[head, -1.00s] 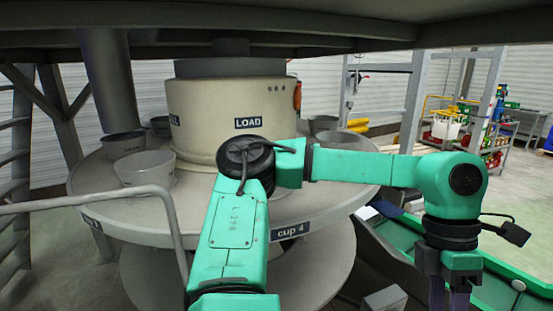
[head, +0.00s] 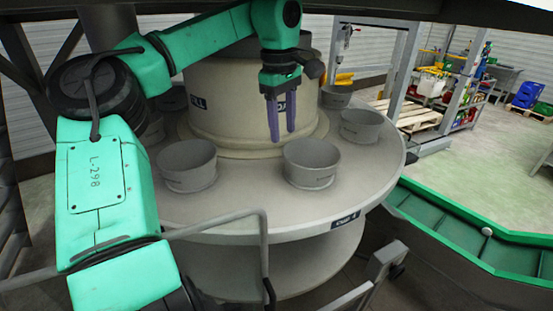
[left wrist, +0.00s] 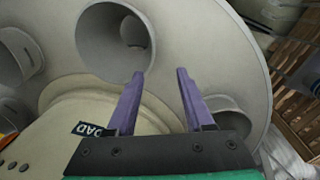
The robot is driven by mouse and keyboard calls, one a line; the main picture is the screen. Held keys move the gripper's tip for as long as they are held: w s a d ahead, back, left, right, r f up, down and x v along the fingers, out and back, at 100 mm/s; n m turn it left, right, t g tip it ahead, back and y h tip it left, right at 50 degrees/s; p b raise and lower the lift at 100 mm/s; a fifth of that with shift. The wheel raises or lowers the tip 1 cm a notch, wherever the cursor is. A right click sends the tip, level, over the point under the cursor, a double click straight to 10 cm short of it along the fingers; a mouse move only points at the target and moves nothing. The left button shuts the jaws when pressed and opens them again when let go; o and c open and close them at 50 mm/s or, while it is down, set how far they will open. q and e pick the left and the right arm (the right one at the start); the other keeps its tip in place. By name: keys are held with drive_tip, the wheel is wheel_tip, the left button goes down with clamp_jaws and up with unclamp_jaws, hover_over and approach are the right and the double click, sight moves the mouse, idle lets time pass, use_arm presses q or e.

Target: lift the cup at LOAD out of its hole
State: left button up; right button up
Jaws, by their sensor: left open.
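The LOAD sign (head: 285,104) is on the beige drum, partly hidden by my gripper in the head view; it also shows in the left wrist view (left wrist: 93,128). The grey cup nearest it (head: 312,165) sits in the round table, rim up. In the left wrist view a cup (left wrist: 112,45), apparently the same one, lies beyond the fingertips. My left gripper (head: 282,136) points down, open and empty, above and a little behind this cup in the head view. Its purple fingers also show in the left wrist view (left wrist: 160,73), apart from the cup. My right gripper is not in view.
Other grey cups stand around the round table (head: 250,212), one to the left (head: 187,165) and one to the right (head: 361,126). A grey handrail (head: 215,222) is in front. A green-edged trough (head: 465,235) runs at the right. Beams cross overhead.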

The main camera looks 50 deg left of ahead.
sight(296, 167)
use_arm(q)
drive_tip(key=w+f, duration=0.1)
drive_tip(key=f, duration=0.1)
drive_tip(key=w+d+f, duration=0.1)
drive_tip(key=f, duration=0.2)
drive_tip(key=w+d+f, duration=0.1)
drive_tip(key=f, duration=0.2)
drive_tip(key=shift+w+d+f, duration=0.15)
drive_tip(key=shift+w, duration=0.15)
drive_tip(key=f, duration=0.5)
drive_tip(key=shift+s+a, duration=0.4)
drive_tip(key=shift+w+d+f, duration=0.15)
drive_tip(key=shift+w+f, duration=0.1)
drive_tip(key=shift+w, duration=0.2)
drive_tip(key=shift+c, duration=0.7)
drive_tip(key=c, duration=0.5)
drive_tip(key=shift+s, duration=0.2)
clamp_jaws()
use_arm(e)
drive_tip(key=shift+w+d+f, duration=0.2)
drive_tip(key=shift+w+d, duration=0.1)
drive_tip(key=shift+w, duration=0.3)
use_arm(q)
drive_tip(key=shift+r, duration=0.1)
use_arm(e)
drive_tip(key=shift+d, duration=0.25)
